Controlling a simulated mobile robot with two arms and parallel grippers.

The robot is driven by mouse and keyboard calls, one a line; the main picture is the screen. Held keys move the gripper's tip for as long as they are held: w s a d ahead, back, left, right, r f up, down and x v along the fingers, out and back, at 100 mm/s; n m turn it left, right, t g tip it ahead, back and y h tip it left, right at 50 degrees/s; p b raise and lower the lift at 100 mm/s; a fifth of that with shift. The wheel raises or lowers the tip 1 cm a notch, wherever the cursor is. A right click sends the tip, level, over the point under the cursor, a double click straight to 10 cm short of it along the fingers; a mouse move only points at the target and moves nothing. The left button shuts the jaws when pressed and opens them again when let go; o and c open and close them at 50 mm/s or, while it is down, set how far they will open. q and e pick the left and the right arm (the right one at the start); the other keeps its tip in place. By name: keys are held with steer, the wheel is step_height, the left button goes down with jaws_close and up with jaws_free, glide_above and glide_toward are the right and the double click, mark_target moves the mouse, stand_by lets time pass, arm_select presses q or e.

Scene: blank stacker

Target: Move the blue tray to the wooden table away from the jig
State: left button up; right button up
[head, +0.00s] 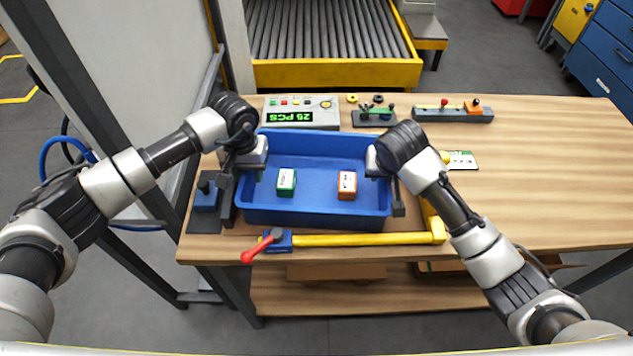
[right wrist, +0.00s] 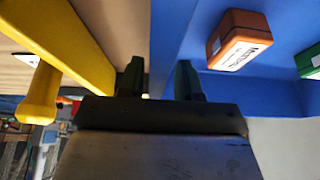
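The blue tray (head: 318,208) lies at the left part of the wooden table (head: 560,165), inside the jig. The jig shows a yellow front bar (head: 350,240) with a red lever (head: 262,246) and a dark block (head: 205,205) at left. A green box (head: 286,182) and an orange box (head: 347,185) sit in the tray. My left gripper (head: 246,172) is at the tray's left wall; its fingertips are hard to make out. My right gripper (head: 391,188) is at the right wall. In the right wrist view its fingers (right wrist: 162,80) straddle that wall; firm contact is unclear.
A control panel with a green display (head: 301,110) stands behind the tray. A small dark fixture (head: 374,117) and a grey block with red and orange knobs (head: 452,112) are at the back. The table's right side is clear.

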arm_select(q)
steer(key=shift+f, duration=0.35)
arm_select(e)
steer(key=shift+w+f, duration=0.1)
steer(key=shift+f, duration=0.25)
arm_select(q)
jaws_close()
arm_select(e)
jaws_close()
arm_select(q)
steer(key=shift+r, duration=0.1)
arm_select(e)
steer(key=shift+r, duration=0.1)
